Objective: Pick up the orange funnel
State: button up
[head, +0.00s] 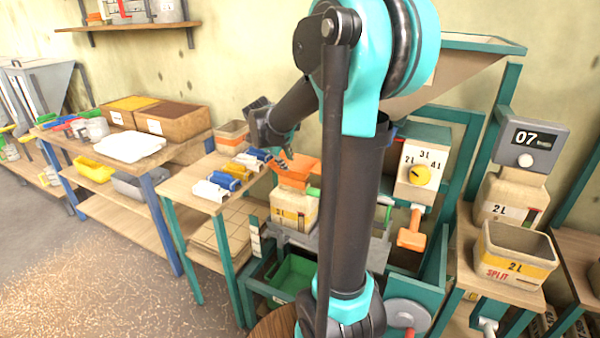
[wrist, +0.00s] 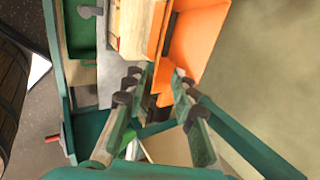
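The orange funnel (head: 296,168) sits at the top of a beige bucket marked 2 L (head: 290,210) in the head view. The funnel (wrist: 197,42) also shows in the wrist view, just beyond the fingertips, with part of it seen in the gap between them. My gripper (head: 284,163) is at the funnel's left side in the head view. In the wrist view my gripper (wrist: 166,72) has its two fingers apart, with a gap at the tips. I cannot tell whether either finger touches the funnel. My arm hides the area right of the bucket.
A wooden bench (head: 180,181) left of the bucket holds several coloured small scoops (head: 232,171) and an orange-and-beige box (head: 232,134). A green bin (head: 291,274) is below the bucket.

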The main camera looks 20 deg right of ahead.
aim_at(297, 180)
jog(key=x, duration=1.1)
jog(key=shift+w+f, duration=0.15)
jog(key=shift+f, duration=0.15)
grip_shut()
